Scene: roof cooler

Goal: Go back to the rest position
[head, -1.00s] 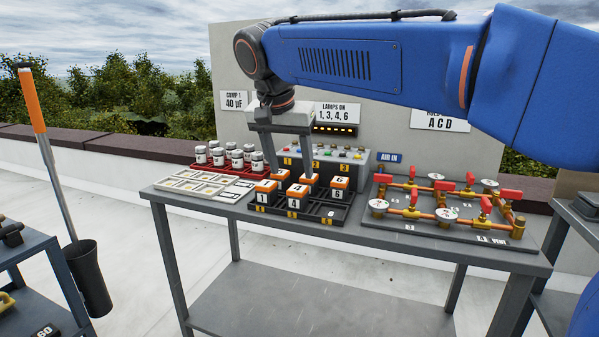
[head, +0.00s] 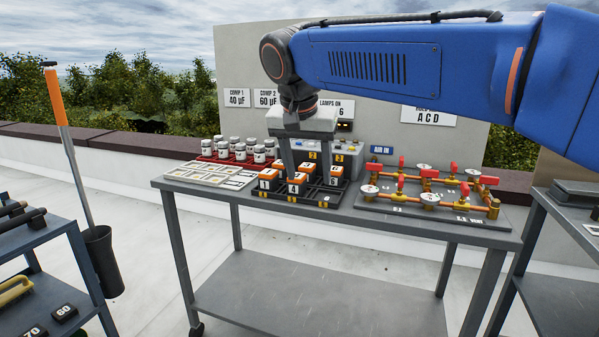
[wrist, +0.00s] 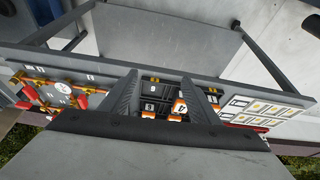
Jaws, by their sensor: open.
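My gripper (head: 305,168) hangs from the blue arm over the middle of the grey bench (head: 420,229), above the black tray (head: 318,200) of orange and white numbered blocks. Its two fingers are apart in both views. In the wrist view my gripper (wrist: 160,92) points at the tray, with a block marked 4 (wrist: 179,107) seen between the fingers. I see nothing held. In the head view the block marked 4 (head: 297,188) sits in the tray close to the left finger; I cannot tell whether they touch.
A red rack of white jars (head: 240,150) and a pale card tray (head: 210,175) stand left of the blocks. A copper pipe board with red valves (head: 430,195) is at the right. A panel with signs (head: 432,115) rises behind.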

